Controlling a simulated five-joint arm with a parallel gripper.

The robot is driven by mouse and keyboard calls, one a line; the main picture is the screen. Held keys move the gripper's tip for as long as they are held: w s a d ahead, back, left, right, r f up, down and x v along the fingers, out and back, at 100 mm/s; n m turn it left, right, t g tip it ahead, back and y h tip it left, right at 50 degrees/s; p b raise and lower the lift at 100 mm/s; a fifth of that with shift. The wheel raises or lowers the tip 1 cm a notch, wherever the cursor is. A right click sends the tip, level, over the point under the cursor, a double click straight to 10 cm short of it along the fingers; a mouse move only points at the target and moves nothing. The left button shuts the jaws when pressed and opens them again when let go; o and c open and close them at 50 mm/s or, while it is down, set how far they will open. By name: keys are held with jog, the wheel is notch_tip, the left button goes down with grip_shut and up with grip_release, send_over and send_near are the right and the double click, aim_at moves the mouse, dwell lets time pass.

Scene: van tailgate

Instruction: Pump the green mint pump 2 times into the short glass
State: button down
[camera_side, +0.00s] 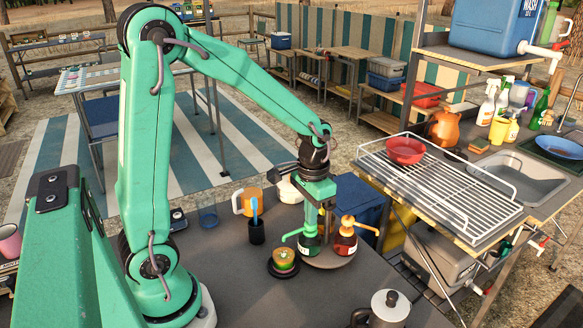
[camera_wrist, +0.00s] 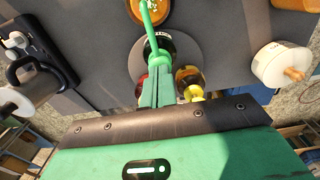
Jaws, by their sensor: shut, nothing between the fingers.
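The green mint pump (camera_side: 309,243) stands on a round grey stand, its spout pointing left over the short glass (camera_side: 283,260). In the wrist view the green spout (camera_wrist: 147,20) reaches over the glass (camera_wrist: 160,6), which is cut by the top edge. My gripper (camera_side: 316,217) is shut and empty, pointing down at the green pump's head. It also shows in the wrist view (camera_wrist: 158,75), with its fingertips at the pump head. I cannot tell whether they touch or whether the head is pressed down.
A red bottle with an orange pump (camera_side: 345,240) stands close on the right. A yellow pump (camera_wrist: 190,84) shows in the wrist view. A dark cup with a blue utensil (camera_side: 256,232) and an orange mug (camera_side: 246,203) stand left.

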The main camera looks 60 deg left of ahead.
jog(key=shift+r, duration=1.45)
jog(key=shift+f, duration=1.3)
dwell(0.6)
jog(key=shift+r, duration=1.35)
jog(key=shift+r, duration=2)
